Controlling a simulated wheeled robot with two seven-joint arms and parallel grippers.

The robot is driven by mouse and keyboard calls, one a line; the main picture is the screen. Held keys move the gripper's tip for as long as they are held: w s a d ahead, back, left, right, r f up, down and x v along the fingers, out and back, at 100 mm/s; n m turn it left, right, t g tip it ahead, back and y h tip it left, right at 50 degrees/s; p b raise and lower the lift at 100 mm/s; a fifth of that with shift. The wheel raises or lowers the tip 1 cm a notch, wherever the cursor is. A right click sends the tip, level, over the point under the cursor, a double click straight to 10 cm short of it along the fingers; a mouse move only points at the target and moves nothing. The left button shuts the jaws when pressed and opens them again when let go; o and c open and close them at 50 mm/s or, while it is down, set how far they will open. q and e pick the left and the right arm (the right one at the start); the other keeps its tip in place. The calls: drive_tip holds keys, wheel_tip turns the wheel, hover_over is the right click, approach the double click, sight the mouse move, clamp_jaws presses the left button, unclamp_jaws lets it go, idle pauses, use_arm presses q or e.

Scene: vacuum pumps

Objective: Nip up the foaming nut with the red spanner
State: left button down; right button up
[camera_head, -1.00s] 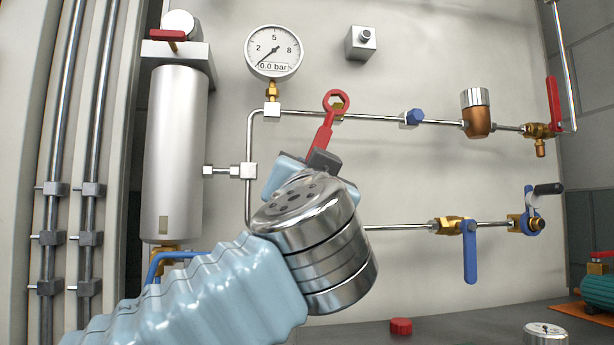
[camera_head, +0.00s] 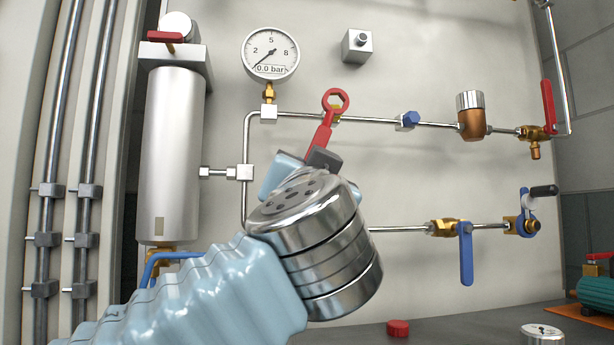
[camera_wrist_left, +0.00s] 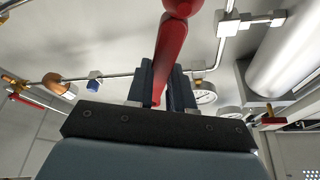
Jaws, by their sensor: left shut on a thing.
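My left gripper (camera_head: 307,162) is shut on the red spanner (camera_head: 323,136), seen in the head view in front of the wall panel. The spanner points up, its ring end leaning slightly right. No foam can be made out. In the left wrist view the red handle (camera_wrist_left: 169,50) runs up from between the dark fingers (camera_wrist_left: 160,88); the nut is not visible there. My right gripper is not in view.
The upper pipe (camera_head: 375,121) carries a blue fitting (camera_head: 408,119) and a copper-coloured valve (camera_head: 471,116) to the right. A gauge (camera_head: 271,54) reading 0.0 bar stands above left. A blue-handled valve (camera_head: 466,252) sits on the lower pipe. A red cap (camera_head: 398,328) lies on the bench below.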

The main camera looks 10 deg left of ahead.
use_arm(q)
drive_tip(key=shift+s, duration=0.15)
drive_tip(key=shift+s+d, duration=0.15)
drive_tip(key=shift+s, duration=0.2)
idle(0.3)
